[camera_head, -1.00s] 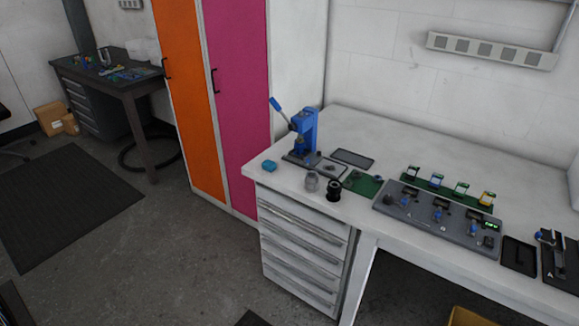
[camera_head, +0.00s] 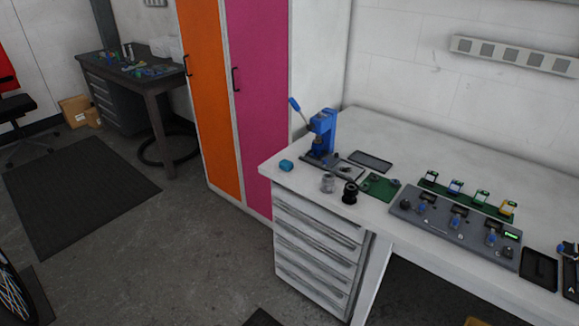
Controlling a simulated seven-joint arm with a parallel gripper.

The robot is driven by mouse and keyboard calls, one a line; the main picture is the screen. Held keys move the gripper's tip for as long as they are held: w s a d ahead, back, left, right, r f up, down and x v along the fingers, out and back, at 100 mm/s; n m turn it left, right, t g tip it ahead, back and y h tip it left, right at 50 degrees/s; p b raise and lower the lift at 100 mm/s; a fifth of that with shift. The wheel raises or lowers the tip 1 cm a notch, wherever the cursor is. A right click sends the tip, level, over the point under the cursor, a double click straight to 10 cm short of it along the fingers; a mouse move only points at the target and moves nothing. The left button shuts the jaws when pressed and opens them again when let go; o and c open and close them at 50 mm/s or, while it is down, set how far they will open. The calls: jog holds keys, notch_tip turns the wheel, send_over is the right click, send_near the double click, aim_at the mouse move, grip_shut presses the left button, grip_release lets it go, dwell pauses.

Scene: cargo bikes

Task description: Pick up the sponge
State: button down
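A small teal-blue block that looks like the sponge (camera_head: 287,166) lies on the white workbench (camera_head: 420,145), close to its left front corner. It is left of the blue lever press (camera_head: 322,135) and apart from it. Nothing covers it. My gripper is not in view.
A clear jar (camera_head: 328,183), a black cylinder (camera_head: 350,192) and a green mat (camera_head: 381,187) sit right of the sponge. A grey device panel (camera_head: 455,226) stands further right. Orange and magenta lockers (camera_head: 258,110) stand left of the bench. The floor in front is mostly clear.

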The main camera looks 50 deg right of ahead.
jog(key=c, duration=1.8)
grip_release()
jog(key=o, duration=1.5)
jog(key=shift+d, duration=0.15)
